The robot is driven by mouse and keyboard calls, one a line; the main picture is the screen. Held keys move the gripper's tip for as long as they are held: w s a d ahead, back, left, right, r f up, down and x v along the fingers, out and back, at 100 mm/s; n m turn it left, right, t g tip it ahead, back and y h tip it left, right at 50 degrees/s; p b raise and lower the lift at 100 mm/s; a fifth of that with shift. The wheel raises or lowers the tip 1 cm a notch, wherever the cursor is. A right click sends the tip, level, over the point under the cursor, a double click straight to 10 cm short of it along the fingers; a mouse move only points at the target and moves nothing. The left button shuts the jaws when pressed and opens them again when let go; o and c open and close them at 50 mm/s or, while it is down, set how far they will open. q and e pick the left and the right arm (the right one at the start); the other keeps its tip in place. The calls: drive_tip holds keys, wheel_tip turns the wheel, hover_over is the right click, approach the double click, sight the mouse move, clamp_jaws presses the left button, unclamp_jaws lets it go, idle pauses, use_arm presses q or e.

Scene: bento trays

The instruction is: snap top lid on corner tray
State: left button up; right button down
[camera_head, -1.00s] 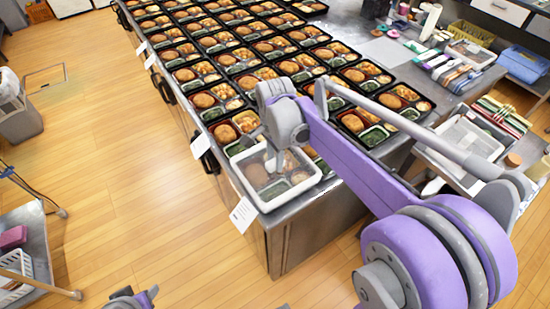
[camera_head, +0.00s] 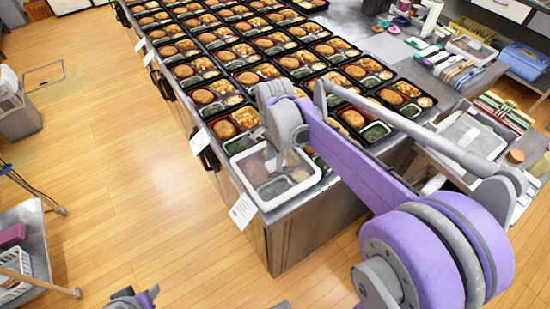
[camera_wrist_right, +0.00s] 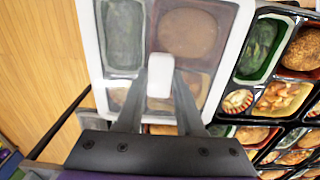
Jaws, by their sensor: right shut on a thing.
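The top lid (camera_head: 310,184) is clear with a white rim. It lies over the corner tray at the near corner of the counter, and the tray's food shows dimly through it. The lid also fills the upper middle of the right wrist view (camera_wrist_right: 235,50). My right gripper (camera_head: 279,163) points down on the lid's middle. In the right wrist view its fingers are shut on the lid's white knob (camera_wrist_right: 160,75). The corner tray's rim is mostly hidden under the lid, and I cannot tell whether the lid's edges are seated.
Open black bento trays (camera_head: 228,120) stand in close rows behind and beside the lid. The counter's front edge (camera_head: 235,182), with a hanging white tag (camera_head: 243,210), is close by. A side unit with a white container (camera_head: 470,137) stands to the right.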

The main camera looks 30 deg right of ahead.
drive_tip(key=shift+f, duration=0.1)
idle(0.3)
unclamp_jaws()
idle(0.4)
drive_tip(key=shift+r+p, duration=2.3)
drive_tip(key=shift+r, duration=1.75)
use_arm(q)
wheel_tip(320, 180, up, 6)
drive_tip(key=w, duration=0.2)
